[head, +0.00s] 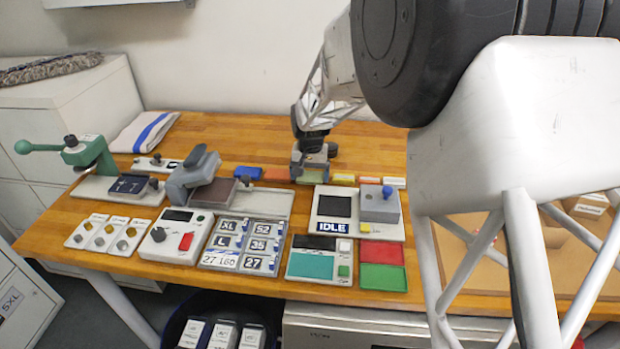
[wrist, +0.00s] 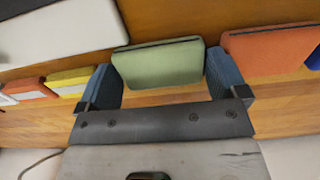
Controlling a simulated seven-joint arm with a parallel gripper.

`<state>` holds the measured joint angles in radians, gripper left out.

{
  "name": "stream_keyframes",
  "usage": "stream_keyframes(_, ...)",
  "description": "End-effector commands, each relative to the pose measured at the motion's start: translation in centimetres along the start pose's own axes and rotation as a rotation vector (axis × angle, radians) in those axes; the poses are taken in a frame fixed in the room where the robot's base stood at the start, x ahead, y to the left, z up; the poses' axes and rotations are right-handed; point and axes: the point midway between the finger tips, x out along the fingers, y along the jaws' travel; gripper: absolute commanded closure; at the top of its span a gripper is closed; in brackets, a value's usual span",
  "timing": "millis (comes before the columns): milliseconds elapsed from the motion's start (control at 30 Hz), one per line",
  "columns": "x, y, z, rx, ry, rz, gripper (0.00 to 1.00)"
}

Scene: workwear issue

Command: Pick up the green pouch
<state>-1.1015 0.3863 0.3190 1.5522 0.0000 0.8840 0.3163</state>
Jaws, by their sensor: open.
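The green pouch (wrist: 160,64) lies on the wooden table between the two blue finger pads of my gripper (wrist: 161,80) in the wrist view. The left finger is close to its left side and the right finger close to its right side; I cannot tell whether either touches. My gripper is open. In the head view, my gripper (head: 312,168) is low over the row of pouches at the back of the table, and part of the green pouch (head: 310,179) shows below it.
An orange pouch (wrist: 268,50) and a blue pouch (head: 248,172) lie to one side of the green one. Small labelled yellow (wrist: 70,80), orange (wrist: 30,88) and white items lie on the other. A grey press (head: 195,176) and panels (head: 345,213) stand nearer the front.

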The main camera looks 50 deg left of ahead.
Motion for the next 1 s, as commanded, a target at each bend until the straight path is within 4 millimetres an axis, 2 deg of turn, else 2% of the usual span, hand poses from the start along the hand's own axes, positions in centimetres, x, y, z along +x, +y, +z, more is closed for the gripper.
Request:
stream_keyframes(233,0.0,0.0,0.0,0.0,0.0,0.0,0.08)
stream_keyframes(433,0.0,0.0,0.0,0.0,0.0,0.0,0.39)
stream_keyframes(767,-0.2,0.0,0.0,0.0,0.0,0.0,0.39)
stream_keyframes(1000,-1.6,0.0,0.0,0.0,0.002,-0.001,0.39)
